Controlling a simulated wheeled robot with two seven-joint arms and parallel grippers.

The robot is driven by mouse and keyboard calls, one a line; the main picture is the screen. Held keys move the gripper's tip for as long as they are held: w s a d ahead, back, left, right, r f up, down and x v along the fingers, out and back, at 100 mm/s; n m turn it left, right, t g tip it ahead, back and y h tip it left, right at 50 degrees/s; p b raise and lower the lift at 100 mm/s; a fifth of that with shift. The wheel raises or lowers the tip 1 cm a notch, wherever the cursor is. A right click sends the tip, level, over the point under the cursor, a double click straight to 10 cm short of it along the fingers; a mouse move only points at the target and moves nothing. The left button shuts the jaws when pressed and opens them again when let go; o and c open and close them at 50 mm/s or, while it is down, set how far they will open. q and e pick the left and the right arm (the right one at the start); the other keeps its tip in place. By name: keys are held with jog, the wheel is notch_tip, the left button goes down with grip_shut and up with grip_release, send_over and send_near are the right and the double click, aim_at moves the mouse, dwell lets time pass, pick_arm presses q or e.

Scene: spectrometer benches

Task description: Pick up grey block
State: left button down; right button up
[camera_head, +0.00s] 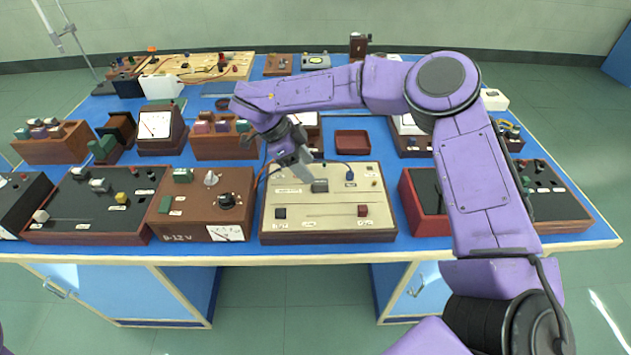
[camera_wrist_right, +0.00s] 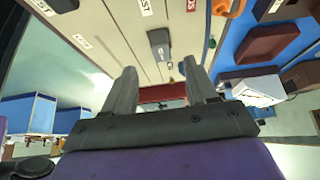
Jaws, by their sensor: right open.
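The grey block (camera_head: 320,186) sits on the cream board (camera_head: 335,235) in the middle of the blue bench. My right gripper (camera_head: 306,170) is just above and to the left of it in the head view, fingers pointing down toward the board. In the right wrist view a dark grey block (camera_wrist_right: 160,43) lies on the board, beyond the fingertips. The two fingers (camera_wrist_right: 163,78) are apart with nothing held between them. My left gripper is not in view.
The board also bears a black block (camera_head: 280,213), a dark red block (camera_head: 362,211) and a blue knob (camera_head: 350,175). A brown power supply (camera_head: 190,215) stands to the left. A red-sided case (camera_head: 425,215) stands to the right. An empty red tray (camera_head: 352,143) lies behind.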

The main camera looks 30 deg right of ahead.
aim_at(319, 181)
jog(key=shift+s+d+f+p, duration=0.3)
jog(key=shift+s+d+f, duration=0.3)
jog(key=shift+s, duration=0.25)
jog(key=f, duration=0.1)
jog(key=d+f, duration=0.1)
jog(key=f, duration=0.2)
jog(key=shift+w+d+f+p, duration=0.1)
jog(key=shift+w+d+p, duration=0.15)
jog(key=shift+w+p, duration=0.15)
jog(key=shift+s+d, duration=0.1)
jog(key=shift+s, duration=0.35)
jog(key=shift+c, duration=0.9)
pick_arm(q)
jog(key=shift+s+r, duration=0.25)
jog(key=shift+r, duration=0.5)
pick_arm(e)
grip_shut()
